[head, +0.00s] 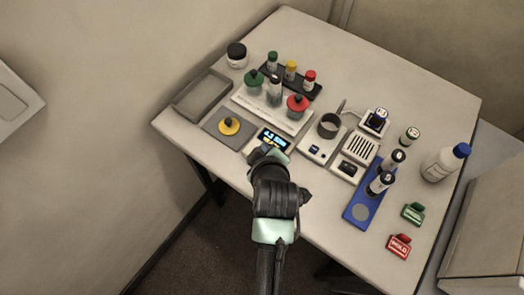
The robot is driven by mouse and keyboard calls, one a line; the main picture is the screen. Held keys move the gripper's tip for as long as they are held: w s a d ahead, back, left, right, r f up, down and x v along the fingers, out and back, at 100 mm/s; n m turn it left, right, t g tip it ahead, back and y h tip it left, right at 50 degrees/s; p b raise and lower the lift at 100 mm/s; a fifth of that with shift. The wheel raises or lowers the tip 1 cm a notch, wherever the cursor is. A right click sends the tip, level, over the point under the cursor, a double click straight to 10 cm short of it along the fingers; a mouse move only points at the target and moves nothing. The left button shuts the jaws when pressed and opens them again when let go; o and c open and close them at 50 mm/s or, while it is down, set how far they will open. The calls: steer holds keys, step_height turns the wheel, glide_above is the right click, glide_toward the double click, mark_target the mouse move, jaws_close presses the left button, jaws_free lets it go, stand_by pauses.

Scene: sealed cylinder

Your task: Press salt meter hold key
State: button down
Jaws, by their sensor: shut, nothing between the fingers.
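Whether the fingertips touch the meter cannot be told.
Left of the meter are a yellow knob (229,126) on a grey pad and a grey tray (203,95). Behind is a rack with bottles (291,70).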

steer(key=shift+f, duration=0.1)
stand_by(0.3)
steer(key=shift+f, duration=0.35)
steer(key=shift+f+b, duration=0.4)
stand_by(0.5)
stand_by(0.4)
steer(key=shift+r+p, duration=0.8)
steer(key=shift+p, duration=0.05)
step_height(320, 180, up, 5)
steer(key=p, duration=0.5)
steer(key=shift+r, duration=0.1)
stand_by(0.3)
